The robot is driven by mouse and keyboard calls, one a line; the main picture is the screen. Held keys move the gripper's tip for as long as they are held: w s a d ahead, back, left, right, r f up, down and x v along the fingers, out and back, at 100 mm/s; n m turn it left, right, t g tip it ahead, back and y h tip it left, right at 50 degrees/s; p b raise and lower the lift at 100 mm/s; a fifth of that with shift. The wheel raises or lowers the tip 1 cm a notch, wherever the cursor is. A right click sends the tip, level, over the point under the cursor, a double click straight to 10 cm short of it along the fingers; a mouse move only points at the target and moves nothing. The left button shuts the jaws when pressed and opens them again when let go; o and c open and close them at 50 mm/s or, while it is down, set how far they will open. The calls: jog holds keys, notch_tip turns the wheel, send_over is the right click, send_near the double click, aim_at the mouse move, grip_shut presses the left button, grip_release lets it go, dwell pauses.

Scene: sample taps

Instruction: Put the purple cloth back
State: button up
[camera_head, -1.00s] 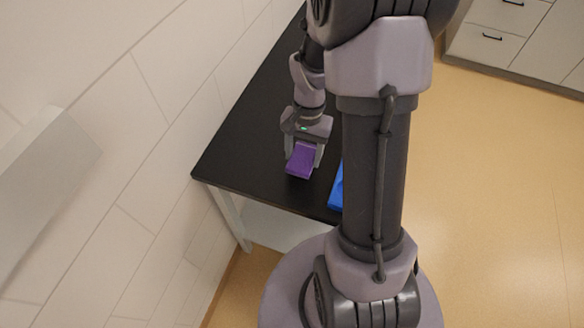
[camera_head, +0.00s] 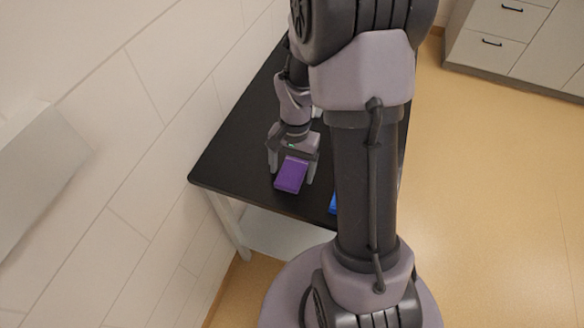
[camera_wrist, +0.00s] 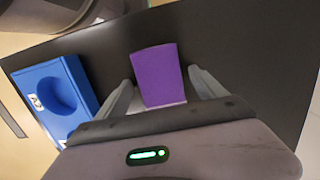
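The purple cloth (camera_head: 291,175) is a flat folded block near the front left of the black table. It appears to lie on the tabletop. My gripper (camera_head: 292,168) is over it, with one finger on each side. In the wrist view the cloth (camera_wrist: 156,70) lies between the two fingers, with gaps on both sides. My gripper (camera_wrist: 163,92) is open there, and the fingers do not touch the cloth's sides. A blue holder (camera_wrist: 84,84) with a round recess is to the left in the wrist view. In the head view my arm hides most of this holder (camera_head: 333,203).
The black table (camera_head: 232,160) stands close to a white panelled wall (camera_head: 150,130) on the left. Bare tabletop lies left of the gripper. White drawers (camera_head: 490,45) stand at the far right, with open floor (camera_head: 490,190) before them. A small white object (camera_head: 318,108) shows behind my gripper.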

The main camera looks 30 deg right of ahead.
aim_at(294, 168)
notch_tip(294, 168, up, 18)
jog(key=a+f+n+t+p, duration=0.1)
jog(key=a+p, duration=0.1)
jog(key=p, duration=0.3)
jog(key=s+a+r+n+t, duration=0.5)
jog(key=s+a+r, duration=0.6)
jog(key=a, duration=0.1)
jog(key=shift+s+a+r+t+y, duration=0.2)
jog(key=shift+a+r+t+y, duration=0.1)
jog(key=shift+a+y, duration=0.1)
